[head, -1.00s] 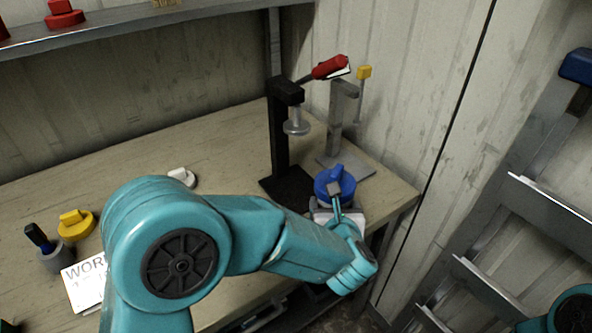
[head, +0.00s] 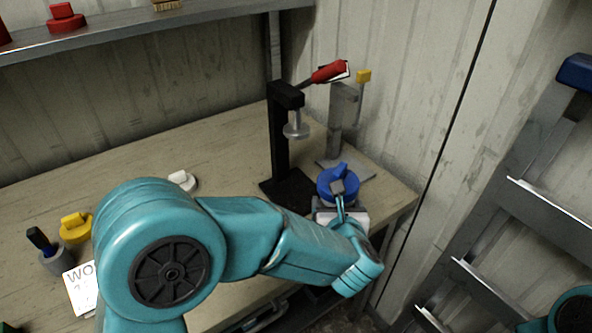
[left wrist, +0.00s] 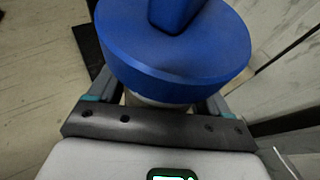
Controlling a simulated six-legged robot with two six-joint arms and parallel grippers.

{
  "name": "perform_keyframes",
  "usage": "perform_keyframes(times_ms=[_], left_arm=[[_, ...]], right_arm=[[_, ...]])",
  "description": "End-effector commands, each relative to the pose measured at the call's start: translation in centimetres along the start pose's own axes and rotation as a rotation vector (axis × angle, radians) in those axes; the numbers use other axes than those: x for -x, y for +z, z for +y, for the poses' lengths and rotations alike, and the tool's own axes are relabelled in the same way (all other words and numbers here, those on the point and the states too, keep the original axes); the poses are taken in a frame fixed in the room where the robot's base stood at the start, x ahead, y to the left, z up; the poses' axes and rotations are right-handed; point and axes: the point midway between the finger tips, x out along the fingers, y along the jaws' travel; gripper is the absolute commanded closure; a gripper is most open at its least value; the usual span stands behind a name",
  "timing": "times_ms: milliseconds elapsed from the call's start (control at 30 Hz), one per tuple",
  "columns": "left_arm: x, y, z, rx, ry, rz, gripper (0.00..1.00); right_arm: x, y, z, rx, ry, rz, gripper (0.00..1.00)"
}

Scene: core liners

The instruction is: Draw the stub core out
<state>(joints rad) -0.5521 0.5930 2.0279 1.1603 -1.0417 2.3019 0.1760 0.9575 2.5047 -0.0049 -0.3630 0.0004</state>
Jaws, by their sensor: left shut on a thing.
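A blue round cap with a raised grip (head: 338,172) is at the right front of the bench, in front of the press stands. In the left wrist view the blue cap (left wrist: 175,50) fills the upper middle, with a pale cylindrical body (left wrist: 155,101) partly showing under it. My left gripper (head: 339,194) is shut around this body just below the cap, one finger on each side in the left wrist view. The lower part of the held piece is hidden, and I cannot tell whether it touches the bench. No stub core can be told apart. My right gripper is out of view.
A black stand (head: 280,140) with a grey plunger and red-handled lever (head: 330,71) is behind the cap. A grey stand (head: 340,125) is beside it. A white cap (head: 183,180), yellow cap (head: 75,226) and paper sheet (head: 80,287) lie left.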

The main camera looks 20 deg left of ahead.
Motion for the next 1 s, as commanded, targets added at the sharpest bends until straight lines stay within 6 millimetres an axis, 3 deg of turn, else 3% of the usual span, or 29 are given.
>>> perform_keyframes(times_ms=[500,1000], left_arm=[[1.1,2.8,-0.1,0.001,-0.002,-0.003,0.48],[1.2,3.0,0.0,0.001,-0.002,-0.003,0.48]], right_arm=[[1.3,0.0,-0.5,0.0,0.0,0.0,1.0],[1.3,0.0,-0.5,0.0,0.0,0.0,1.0]])
